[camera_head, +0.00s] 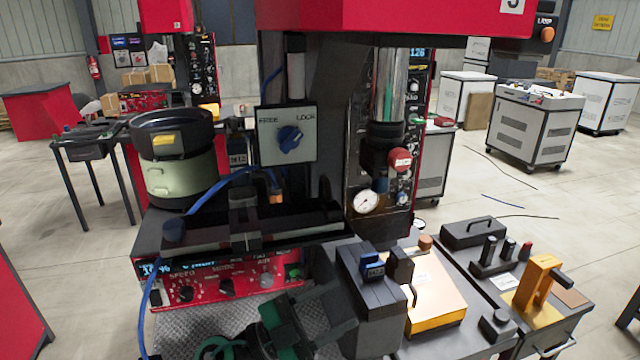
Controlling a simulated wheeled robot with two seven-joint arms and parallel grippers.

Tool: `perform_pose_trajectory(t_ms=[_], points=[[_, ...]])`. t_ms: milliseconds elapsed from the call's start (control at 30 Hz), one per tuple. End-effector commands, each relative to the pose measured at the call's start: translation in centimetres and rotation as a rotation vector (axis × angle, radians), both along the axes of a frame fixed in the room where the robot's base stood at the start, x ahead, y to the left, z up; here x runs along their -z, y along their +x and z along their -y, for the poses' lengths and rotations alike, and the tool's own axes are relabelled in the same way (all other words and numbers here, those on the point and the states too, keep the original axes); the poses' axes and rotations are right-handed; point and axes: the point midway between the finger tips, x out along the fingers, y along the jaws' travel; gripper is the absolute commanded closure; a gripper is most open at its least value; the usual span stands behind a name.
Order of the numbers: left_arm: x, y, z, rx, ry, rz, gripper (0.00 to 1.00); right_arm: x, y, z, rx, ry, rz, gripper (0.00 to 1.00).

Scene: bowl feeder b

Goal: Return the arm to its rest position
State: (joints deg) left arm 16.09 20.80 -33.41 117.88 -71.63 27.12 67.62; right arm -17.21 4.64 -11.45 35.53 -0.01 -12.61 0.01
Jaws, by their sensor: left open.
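My left gripper (322,312), dark with green parts, is at the bottom centre, in front of the machine's red control panel (225,286). Its jaws are open, with nothing seen between them. It appears above a grey textured plate (190,325), left of a dark grey block with a blue part on top (372,268). I cannot tell whether it touches the block. My right gripper is not in view. The bowl feeder, a black bowl (170,122) on a pale green base (180,178), stands at left, well behind my left gripper.
A FREE/LOCK panel with a blue knob (290,138) and a gauge (366,202) are on the machine. At right are an orange-yellow block (432,300), a dark tray of tools (490,255) and a yellow clamp-like fixture (538,285). A blue hose (143,310) hangs at left.

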Motion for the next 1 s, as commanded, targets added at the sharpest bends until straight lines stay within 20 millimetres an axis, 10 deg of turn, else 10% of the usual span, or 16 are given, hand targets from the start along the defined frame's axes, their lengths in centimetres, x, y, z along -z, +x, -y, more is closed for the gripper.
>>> perform_pose_trajectory(t_ms=[267, 533, 1000], points=[[-0.3, 3.3, -8.8, -0.489, -0.338, -0.219, 0.48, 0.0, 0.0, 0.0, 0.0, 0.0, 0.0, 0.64], [7.9, 3.2, -18.2, -0.966, -0.372, -0.606, 0.48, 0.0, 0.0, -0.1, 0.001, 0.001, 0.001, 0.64], [25.2, -11.6, -25.0, -1.318, 0.129, -1.435, 0.48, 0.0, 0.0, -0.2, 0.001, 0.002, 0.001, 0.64]])
